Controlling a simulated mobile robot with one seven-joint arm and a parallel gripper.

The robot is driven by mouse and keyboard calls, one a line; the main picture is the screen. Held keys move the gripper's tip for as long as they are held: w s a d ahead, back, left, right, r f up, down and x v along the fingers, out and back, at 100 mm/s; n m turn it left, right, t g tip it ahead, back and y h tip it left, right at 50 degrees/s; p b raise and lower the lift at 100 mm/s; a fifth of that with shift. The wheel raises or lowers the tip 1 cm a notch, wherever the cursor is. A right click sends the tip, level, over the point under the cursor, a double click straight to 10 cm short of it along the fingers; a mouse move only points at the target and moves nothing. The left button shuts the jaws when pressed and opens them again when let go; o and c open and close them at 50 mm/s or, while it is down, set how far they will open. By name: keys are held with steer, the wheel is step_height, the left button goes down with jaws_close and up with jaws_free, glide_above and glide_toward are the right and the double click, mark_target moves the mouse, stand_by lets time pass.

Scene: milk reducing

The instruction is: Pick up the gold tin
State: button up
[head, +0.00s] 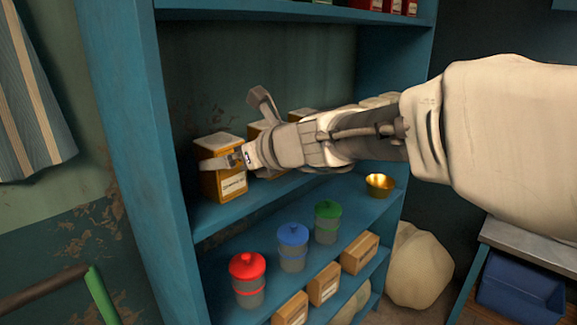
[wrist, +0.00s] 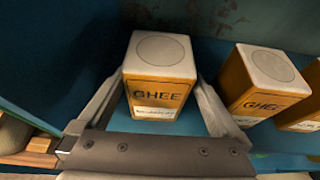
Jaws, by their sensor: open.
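A gold tin (head: 214,184) with a pale lid stands upright at the left end of the blue shelf in the head view. In the wrist view this tin (wrist: 160,88) is marked GHEE and sits between my fingers. My gripper (head: 233,132) is open, with one finger across the near side of the tin and the other raised behind it. In the wrist view the fingers of my gripper (wrist: 161,78) lie on either side of the tin; a small gap shows near its right side. Whether either finger touches it is unclear.
A second ghee tin (wrist: 262,83) stands just to the right, with more beyond, partly hidden by my arm. A small gold bowl (head: 380,185) sits farther right. The shelf's side panel (head: 130,120) is close on the left. Lidded jars (head: 248,278) and boxes stand below.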

steer(key=shift+f+b+x, duration=0.1)
steer(key=shift+b+x, duration=0.1)
steer(key=shift+x, duration=1.35)
steer(key=shift+f+b+x, duration=0.15)
steer(key=shift+x, duration=1.4)
steer(key=shift+s, duration=0.15)
steer(key=shift+r, duration=0.1)
jaws_close()
